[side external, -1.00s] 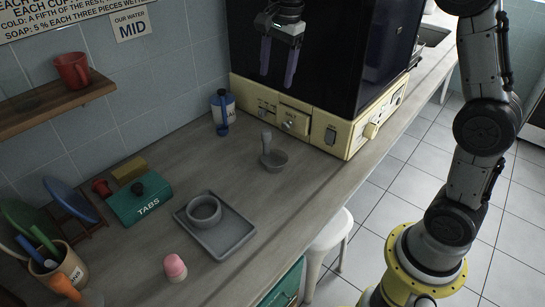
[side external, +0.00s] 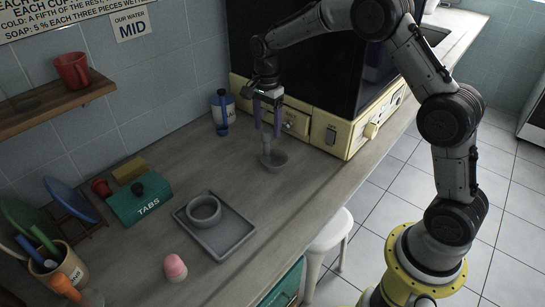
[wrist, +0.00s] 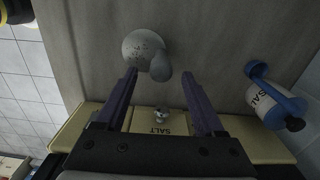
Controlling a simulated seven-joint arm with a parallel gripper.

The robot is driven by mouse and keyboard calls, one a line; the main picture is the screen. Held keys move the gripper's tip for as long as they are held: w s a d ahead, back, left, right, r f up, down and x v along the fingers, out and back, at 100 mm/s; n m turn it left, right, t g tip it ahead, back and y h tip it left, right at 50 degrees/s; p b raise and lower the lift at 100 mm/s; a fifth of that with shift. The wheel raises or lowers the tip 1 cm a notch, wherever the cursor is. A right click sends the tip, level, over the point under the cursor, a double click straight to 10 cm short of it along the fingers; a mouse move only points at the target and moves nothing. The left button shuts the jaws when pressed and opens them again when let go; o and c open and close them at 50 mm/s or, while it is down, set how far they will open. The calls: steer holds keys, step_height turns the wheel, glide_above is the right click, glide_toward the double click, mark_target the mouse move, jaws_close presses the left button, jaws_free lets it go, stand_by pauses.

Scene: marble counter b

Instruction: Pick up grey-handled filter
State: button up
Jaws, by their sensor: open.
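The grey-handled filter (side external: 276,159) stands on the counter in front of the cream machine, its grey handle pointing up. My gripper (side external: 267,133) is directly above it in the side view, with its purple fingers pointing down around the level of the handle's top. In the wrist view the filter (wrist: 143,48) shows as a grey round bowl with the rounded handle end (wrist: 161,67) nearer the camera. The handle end lies just beyond and between the open fingertips (wrist: 160,75). The fingers are apart and hold nothing; exact contact with the handle cannot be told.
The cream machine (side external: 358,133) stands close behind the filter. A white and blue salt container (side external: 222,108) is to the left, by the wall. A grey tray (side external: 238,238) with a round grey bowl (side external: 204,210) lies front left. Counter around the filter is clear.

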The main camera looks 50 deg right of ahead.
mark_target(266, 140)
steer(key=shift+a+f, duration=0.2)
steer(key=shift+f, duration=2.45)
jaws_close()
